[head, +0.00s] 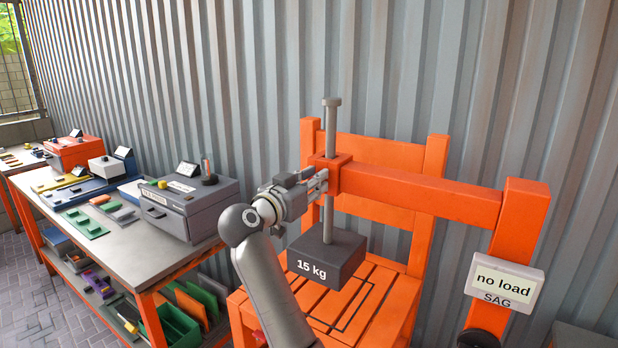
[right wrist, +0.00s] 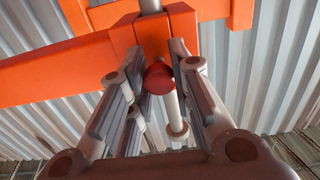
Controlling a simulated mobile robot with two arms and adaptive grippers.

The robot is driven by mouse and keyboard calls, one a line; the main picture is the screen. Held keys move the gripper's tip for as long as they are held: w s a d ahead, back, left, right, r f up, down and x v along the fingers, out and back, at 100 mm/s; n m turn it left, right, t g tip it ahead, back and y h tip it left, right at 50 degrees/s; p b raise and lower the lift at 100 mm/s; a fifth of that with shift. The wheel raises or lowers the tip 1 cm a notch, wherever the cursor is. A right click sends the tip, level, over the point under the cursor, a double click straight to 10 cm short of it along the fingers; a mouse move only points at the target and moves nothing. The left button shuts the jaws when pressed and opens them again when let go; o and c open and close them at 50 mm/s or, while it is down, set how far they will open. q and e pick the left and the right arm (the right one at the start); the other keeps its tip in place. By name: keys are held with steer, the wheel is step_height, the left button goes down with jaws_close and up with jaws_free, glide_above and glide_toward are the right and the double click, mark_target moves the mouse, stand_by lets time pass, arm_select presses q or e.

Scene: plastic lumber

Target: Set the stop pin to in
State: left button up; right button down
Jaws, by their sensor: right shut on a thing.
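The stop pin (right wrist: 158,78) shows a round dark red knob in the right wrist view, in front of the orange collar (head: 328,174) of the rig. My right gripper (head: 318,184) is at the left face of that collar in the head view, shut on the pin. In the right wrist view its fingers stand on both sides of the knob. The pin's shank is hidden, so I cannot tell how deep it sits. A grey shaft (head: 332,135) runs upright through the collar, with a dark 15 kg weight (head: 327,259) at its lower end. My left gripper is not in view.
An orange slatted bench (head: 378,330) lies under the weight. A display (head: 503,281) at the right reads "no load" and "SAG". A workbench (head: 120,244) with grey, blue and orange devices stands at the left. A corrugated wall (head: 420,60) closes the back.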

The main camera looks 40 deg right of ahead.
steer(key=shift+r, duration=0.15)
steer(key=c, duration=1.6)
jaws_free()
steer(key=shift+d, duration=0.1)
steer(key=o, duration=0.3)
steer(key=shift+w+d, duration=0.1)
steer(key=shift+d, duration=0.05)
steer(key=v, duration=1.2)
